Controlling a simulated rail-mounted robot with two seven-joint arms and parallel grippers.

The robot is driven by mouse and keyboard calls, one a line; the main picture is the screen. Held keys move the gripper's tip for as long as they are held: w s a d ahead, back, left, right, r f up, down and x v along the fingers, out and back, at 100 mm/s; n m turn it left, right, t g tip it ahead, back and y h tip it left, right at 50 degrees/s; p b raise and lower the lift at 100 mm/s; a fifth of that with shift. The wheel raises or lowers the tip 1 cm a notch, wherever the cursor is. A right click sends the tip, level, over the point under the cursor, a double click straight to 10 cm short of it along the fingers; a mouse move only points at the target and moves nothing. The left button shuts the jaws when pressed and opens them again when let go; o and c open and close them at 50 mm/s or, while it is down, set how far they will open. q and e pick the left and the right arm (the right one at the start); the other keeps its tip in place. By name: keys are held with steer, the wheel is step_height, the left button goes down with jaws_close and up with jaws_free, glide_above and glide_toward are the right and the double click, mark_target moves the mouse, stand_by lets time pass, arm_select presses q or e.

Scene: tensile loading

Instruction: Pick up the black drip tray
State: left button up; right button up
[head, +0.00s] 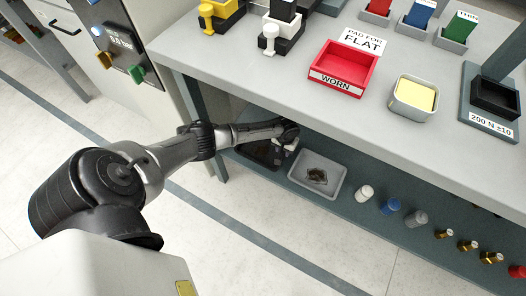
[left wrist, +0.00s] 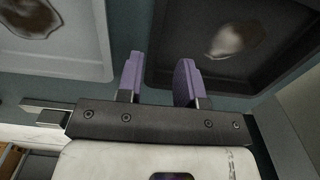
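The black drip tray (head: 250,153) sits on the lower shelf under the bench, partly hidden by my left arm and gripper in the head view. In the left wrist view the black tray (left wrist: 275,75) fills the upper right, with a brownish stain on its floor. My left gripper (head: 279,146) is at the tray's side toward the pale tray. In the left wrist view its two purple fingers (left wrist: 160,82) are apart, with the tray's near-side rim between them in the picture. I cannot tell whether they touch it. My right gripper is not in view.
A pale grey tray (head: 300,178) with a dark stain stands close beside the black one. Several small bottles and brass parts line the shelf to its right. The bench top (head: 290,95) overhangs the shelf, and a bench leg (head: 216,165) stands left of the black tray.

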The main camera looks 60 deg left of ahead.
arm_select(q)
steer(key=shift+d+f+b, duration=0.15)
steer(key=shift+f+b, duration=0.2)
steer(key=shift+f, duration=0.15)
step_height(320, 180, down, 4)
steer(key=b, duration=0.4)
steer(key=shift+d+f, duration=0.1)
steer(key=shift+f, duration=0.15)
steer(key=shift+c, duration=0.3)
steer(key=c, duration=0.4)
jaws_close()
